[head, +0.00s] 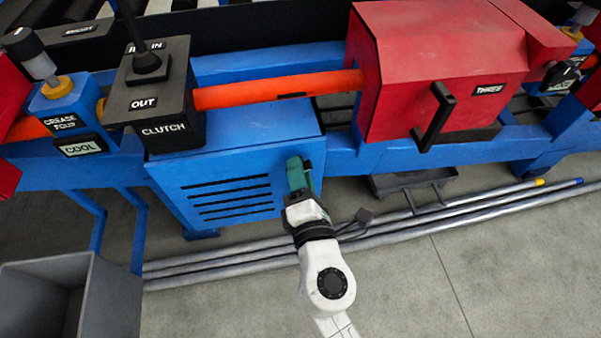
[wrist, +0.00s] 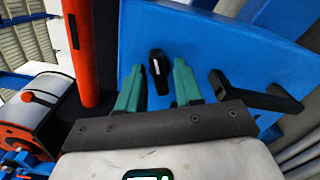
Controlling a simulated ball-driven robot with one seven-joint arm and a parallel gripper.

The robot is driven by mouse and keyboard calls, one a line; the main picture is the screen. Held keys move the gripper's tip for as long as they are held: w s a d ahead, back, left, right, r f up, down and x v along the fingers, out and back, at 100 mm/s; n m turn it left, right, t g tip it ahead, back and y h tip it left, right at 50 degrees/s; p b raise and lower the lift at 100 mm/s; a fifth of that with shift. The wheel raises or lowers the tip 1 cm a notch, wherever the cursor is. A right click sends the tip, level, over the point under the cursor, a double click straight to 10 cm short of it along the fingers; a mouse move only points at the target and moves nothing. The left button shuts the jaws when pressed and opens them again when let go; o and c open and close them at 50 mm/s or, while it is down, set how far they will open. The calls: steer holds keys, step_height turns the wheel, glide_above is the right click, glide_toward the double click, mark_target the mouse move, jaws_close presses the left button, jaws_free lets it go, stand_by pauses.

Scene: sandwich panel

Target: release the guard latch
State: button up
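A small black latch (wrist: 156,72) with a white mark sits on the blue guard's face in the wrist view. It shows between my two teal fingers, near their tips; I cannot tell whether it lies between them in depth or beyond them. In the head view my gripper (head: 300,172) is at the right end of the slotted blue guard box (head: 232,150) and hides the latch. The fingers stand apart with a gap on both sides of the latch, and I see no contact. A black handle (wrist: 258,97) stands out from the blue face right of my fingers.
An orange bar (head: 275,89) runs above the guard, between the black clutch box (head: 160,108) and the red housing marked THREE (head: 430,65). Several grey pipes (head: 400,225) lie on the floor below. A grey bin (head: 110,305) stands at lower left.

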jaws_close()
steer(key=shift+f+m+b, duration=0.2)
steer(key=shift+m+b, duration=0.7)
steer(key=shift+m, duration=0.2)
steer(key=m, duration=0.1)
steer(key=m+b, duration=0.1)
steer(key=shift+r+m, duration=0.2)
steer(key=shift+m, duration=0.1)
steer(key=shift+o, duration=0.7)
jaws_free()
steer(key=v, duration=1.1)
steer(key=shift+b, duration=0.4)
